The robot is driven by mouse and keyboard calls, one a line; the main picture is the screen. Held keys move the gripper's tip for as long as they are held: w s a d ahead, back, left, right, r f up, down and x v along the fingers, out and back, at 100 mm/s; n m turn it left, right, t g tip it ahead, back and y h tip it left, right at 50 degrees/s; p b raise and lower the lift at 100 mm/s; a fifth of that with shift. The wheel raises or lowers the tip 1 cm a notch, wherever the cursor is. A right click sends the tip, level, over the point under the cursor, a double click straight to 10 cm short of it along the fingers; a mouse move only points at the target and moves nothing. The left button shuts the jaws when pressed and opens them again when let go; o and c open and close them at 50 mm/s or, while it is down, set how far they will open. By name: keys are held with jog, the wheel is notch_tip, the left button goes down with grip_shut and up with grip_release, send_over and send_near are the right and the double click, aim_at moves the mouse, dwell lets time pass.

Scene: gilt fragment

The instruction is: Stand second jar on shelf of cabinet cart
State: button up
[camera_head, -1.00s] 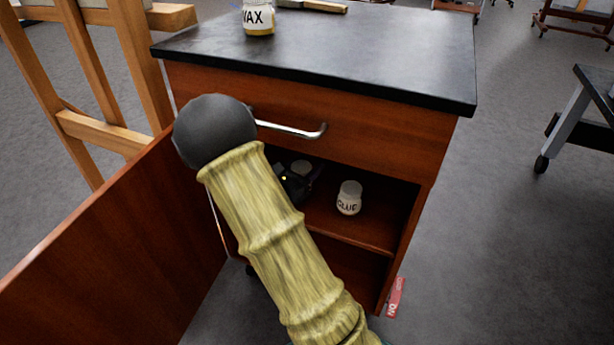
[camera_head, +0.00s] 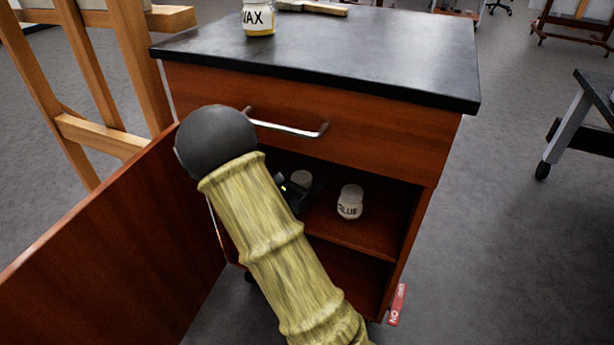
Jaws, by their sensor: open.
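The cabinet cart (camera_head: 330,75) has a dark top, a closed drawer and an open lower compartment with a shelf (camera_head: 352,238). A white jar labelled GLUE (camera_head: 350,203) stands upright on the shelf. A second pale jar (camera_head: 301,178) shows only its top, deeper in and to the left; whether it rests on the shelf is hidden. My gripper (camera_head: 297,192) is inside the compartment, dark and partly hidden behind my arm. It is open, right by the second jar; I cannot tell whether they touch. A jar labelled WAX (camera_head: 258,18) stands on the cart top.
The cart's open door (camera_head: 110,240) spreads to the left of my arm. A drawer handle (camera_head: 290,127) sticks out just above it. A wooden easel (camera_head: 100,130) stands on the left. A brush (camera_head: 312,8) lies on the cart top.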

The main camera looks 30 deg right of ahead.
jog(key=shift+r, duration=0.2)
jog(key=p+v, duration=0.5)
jog(key=v, duration=0.6)
jog(key=shift+s+a+f, duration=0.1)
jog(key=shift+s+a, duration=0.15)
jog(key=shift+a, duration=0.2)
